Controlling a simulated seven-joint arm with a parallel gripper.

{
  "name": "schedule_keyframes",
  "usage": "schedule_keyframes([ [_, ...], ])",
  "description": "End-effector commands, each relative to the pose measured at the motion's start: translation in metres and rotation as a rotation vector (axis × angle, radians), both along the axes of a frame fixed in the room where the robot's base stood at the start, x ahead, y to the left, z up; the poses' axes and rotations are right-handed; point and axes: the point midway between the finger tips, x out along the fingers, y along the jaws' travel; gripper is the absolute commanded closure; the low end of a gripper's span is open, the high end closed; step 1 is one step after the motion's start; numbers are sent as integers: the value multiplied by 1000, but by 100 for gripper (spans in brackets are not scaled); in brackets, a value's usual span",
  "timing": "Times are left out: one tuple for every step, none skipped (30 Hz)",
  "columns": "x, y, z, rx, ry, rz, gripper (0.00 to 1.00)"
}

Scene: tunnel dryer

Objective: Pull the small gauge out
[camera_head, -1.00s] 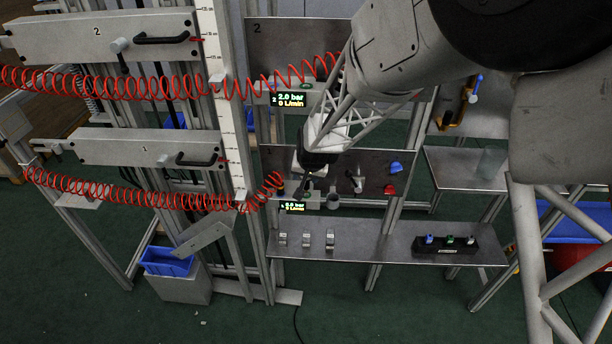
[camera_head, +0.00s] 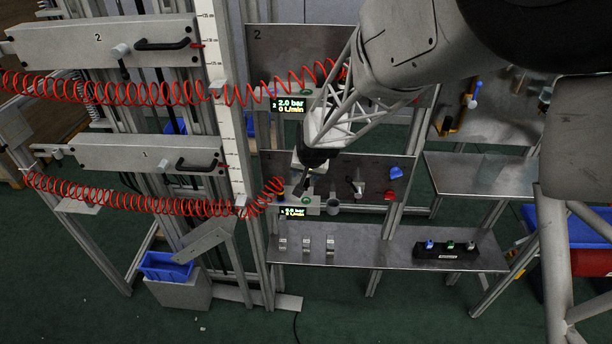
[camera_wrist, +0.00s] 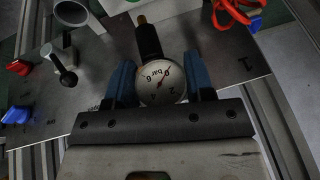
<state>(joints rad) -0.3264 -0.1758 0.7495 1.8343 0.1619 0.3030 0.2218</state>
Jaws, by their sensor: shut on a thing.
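In the wrist view, the small gauge (camera_wrist: 162,82) has a round white dial marked "bar", a red needle and a black stem. A brass end (camera_wrist: 142,20) shows at the tip of the stem, close to a white block at the top edge. I cannot tell for sure whether the two touch. My gripper (camera_wrist: 161,84) is shut on the gauge, with a blue finger at each side of the dial. In the head view, my gripper (camera_head: 300,188) is in front of the lower panel (camera_head: 340,172), and the gauge is too small to make out.
A grey cup (camera_wrist: 78,42), a lever (camera_wrist: 62,60), and red (camera_wrist: 19,67) and blue (camera_wrist: 17,115) knobs are on the panel. A red coiled hose (camera_wrist: 232,12) is close by. Below is a shelf (camera_head: 385,255) with several clips and a black holder (camera_head: 447,251).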

Motion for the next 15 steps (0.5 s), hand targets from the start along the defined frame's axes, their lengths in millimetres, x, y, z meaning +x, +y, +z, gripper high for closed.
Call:
schedule_keyframes([
  [0, 0, 3, 0, -1, 0, 80],
  [0, 0, 5, 0, -1, 0, 80],
  [0, 0, 6, 0, -1, 0, 80],
  [0, 0, 7, 0, -1, 0, 80],
  [0, 0, 8, 0, -1, 0, 80],
  [0, 0, 9, 0, 0, 0, 80],
  [0, 0, 10, 0, 0, 0, 80],
  [0, 0, 10, 0, 0, 0, 80],
  [0, 0, 10, 0, 0, 0, 80],
  [0, 0, 10, 0, 0, 0, 80],
  [0, 0, 10, 0, 0, 0, 80],
  [0, 0, 10, 0, 0, 0, 80],
  [0, 0, 10, 0, 0, 0, 80],
  [0, 0, 10, 0, 0, 0, 80],
  [0, 0, 10, 0, 0, 0, 80],
])
